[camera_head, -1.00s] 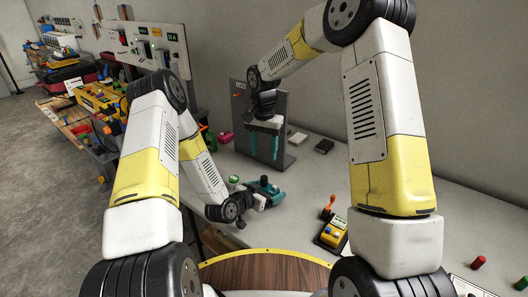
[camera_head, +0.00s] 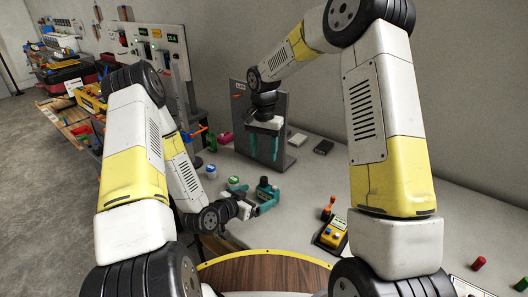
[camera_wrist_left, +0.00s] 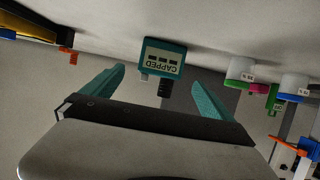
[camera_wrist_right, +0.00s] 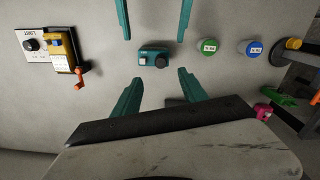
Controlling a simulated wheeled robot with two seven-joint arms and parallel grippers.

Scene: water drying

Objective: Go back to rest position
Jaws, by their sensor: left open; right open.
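My left gripper (camera_head: 254,197) is open and low over the table, with its teal fingers spread. A small teal box with a black knob (camera_head: 267,188) stands just beyond its fingertips. In the left wrist view the box (camera_wrist_left: 162,58) carries a label reading "CAPPED" and shows ahead, between the open fingers. In the right wrist view the box (camera_wrist_right: 153,58) sits clear of the left fingertips. My right gripper (camera_head: 264,150) is open and empty, pointing down above the table in front of a grey upright panel.
Two white jars, one blue-lidded (camera_head: 211,171) and one green-lidded (camera_head: 233,182), stand left of the box. A yellow device with an orange lever (camera_head: 332,232) is to the right. The grey panel (camera_head: 285,110) stands behind my right gripper.

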